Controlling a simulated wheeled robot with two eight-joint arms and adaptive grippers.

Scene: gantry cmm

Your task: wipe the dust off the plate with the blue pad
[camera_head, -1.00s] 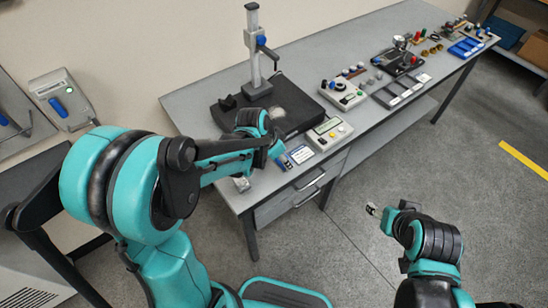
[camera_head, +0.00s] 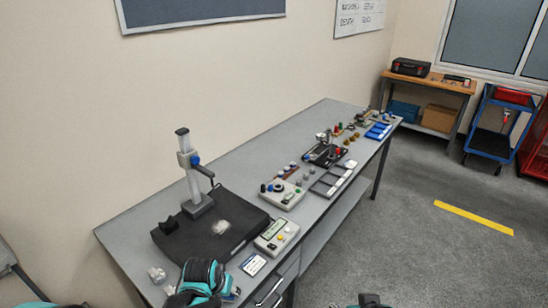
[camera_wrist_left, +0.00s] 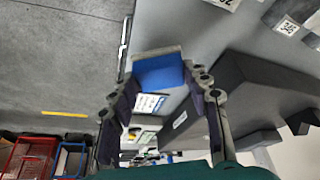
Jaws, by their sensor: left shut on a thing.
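The plate (camera_head: 180,238) is a dark slab on the near end of the bench, with a pale dust patch (camera_head: 221,227) on its top. My left gripper (camera_wrist_left: 163,80) is shut on the blue pad (camera_wrist_left: 158,72), which sits between its fingertips in the left wrist view. In the head view only my left wrist shows at the bottom, near the plate's front edge; the pad is mostly hidden there. A dark grey block, likely the plate (camera_wrist_left: 262,95), is right of the fingers in the wrist view. My right gripper is not clearly visible; only a bit of that arm shows.
A stand with a column (camera_head: 190,170) rises from the plate's back. A control box (camera_head: 276,236) and a small card (camera_head: 253,265) lie right of the plate. Another box (camera_head: 282,194), trays and small parts fill the bench farther along. Bare bench (camera_head: 130,235) lies left of the plate.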

